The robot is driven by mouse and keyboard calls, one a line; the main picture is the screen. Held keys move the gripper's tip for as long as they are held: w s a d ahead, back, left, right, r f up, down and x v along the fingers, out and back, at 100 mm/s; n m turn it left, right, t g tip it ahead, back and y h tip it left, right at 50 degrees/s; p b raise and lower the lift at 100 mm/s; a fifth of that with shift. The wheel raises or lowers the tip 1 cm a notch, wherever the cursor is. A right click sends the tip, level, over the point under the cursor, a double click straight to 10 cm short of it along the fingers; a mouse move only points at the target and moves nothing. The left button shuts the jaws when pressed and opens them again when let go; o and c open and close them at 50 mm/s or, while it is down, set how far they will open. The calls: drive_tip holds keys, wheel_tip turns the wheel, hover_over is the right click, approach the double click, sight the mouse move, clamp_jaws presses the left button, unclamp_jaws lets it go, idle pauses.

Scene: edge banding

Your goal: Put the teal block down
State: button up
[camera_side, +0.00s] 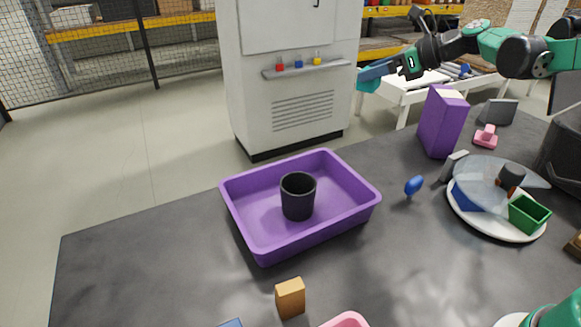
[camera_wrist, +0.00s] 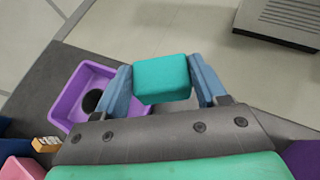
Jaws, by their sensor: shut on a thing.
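In the wrist view my gripper (camera_wrist: 162,86) is shut on the teal block (camera_wrist: 161,76), with one blue finger on each side of it. The block touches nothing but the fingers.
A purple tray (camera_side: 250,240) holding a black cup (camera_side: 298,196) stands on the dark table (camera_side: 130,270). A tall purple box (camera_side: 440,125), a blue knob-like object (camera_side: 413,186) and a loaded white plate (camera_side: 490,228) stand right. An orange block (camera_side: 290,297) is in front. The table's left part is clear.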

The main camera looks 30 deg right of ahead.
drive_tip(key=s+d+m+h, duration=0.1)
drive_tip(key=d+m, duration=0.1)
drive_tip(key=d, duration=0.4)
hover_over(381, 168)
drive_tip(key=shift+t, duration=0.4)
wheel_tip(381, 168, down, 16)
drive_tip(key=shift+r, duration=0.1)
drive_tip(key=shift+f, duration=2.1)
drive_tip(key=shift+f, duration=0.1)
drive_tip(key=o, duration=1.3)
